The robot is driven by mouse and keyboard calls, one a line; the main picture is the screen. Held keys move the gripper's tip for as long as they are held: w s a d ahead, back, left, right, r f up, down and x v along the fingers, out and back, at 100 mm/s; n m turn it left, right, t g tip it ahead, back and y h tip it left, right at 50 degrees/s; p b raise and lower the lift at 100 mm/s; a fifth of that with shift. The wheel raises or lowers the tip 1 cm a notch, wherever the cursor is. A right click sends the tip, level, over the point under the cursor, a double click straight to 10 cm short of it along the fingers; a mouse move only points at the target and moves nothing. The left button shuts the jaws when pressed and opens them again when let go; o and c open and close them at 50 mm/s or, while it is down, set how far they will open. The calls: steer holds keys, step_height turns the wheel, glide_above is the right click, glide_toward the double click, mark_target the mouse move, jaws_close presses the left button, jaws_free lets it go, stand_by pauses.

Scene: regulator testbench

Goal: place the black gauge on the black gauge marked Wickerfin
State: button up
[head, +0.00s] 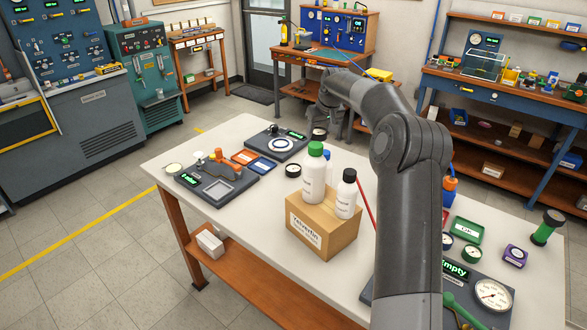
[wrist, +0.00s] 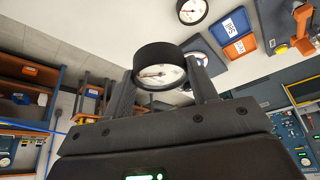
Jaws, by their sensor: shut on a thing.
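My gripper (wrist: 162,85) is shut on a black gauge (wrist: 160,66) with a white dial, held between its two fingers in the wrist view. In the head view my gripper (head: 326,112) is over the far edge of the table, with the black-rimmed gauge (head: 319,133) just below it. Another black gauge (head: 293,170) lies on the table left of the bottles; a black gauge also shows at the top of the wrist view (wrist: 192,10). Two more dark gauges (head: 470,252) (head: 447,241) lie at the right. I cannot read Wickerfin on any gauge.
A cardboard box (head: 322,234) bearing white bottles stands mid-table. Left are a dark test unit (head: 212,190), another with a round ring (head: 282,145), and orange (head: 243,156) and blue (head: 261,166) trays. A green tray (head: 467,230) and a unit reading Empty (head: 455,271) are right.

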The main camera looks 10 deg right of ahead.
steer(key=w+a+r, duration=0.2)
steer(key=w+a, duration=0.1)
steer(key=a, duration=0.5)
glide_above(293, 166)
steer(key=s, duration=0.2)
steer(key=shift+m, duration=0.4)
steer(key=f, duration=1.1)
steer(key=shift+w+d, duration=0.15)
steer(key=shift+w, duration=0.05)
steer(key=shift+f, duration=2.15)
steer(key=shift+f, duration=0.15)
steer(key=o, duration=1)
steer(key=v, duration=1.2)
steer(key=shift+a, duration=0.2)
steer(key=shift+r, duration=0.2)
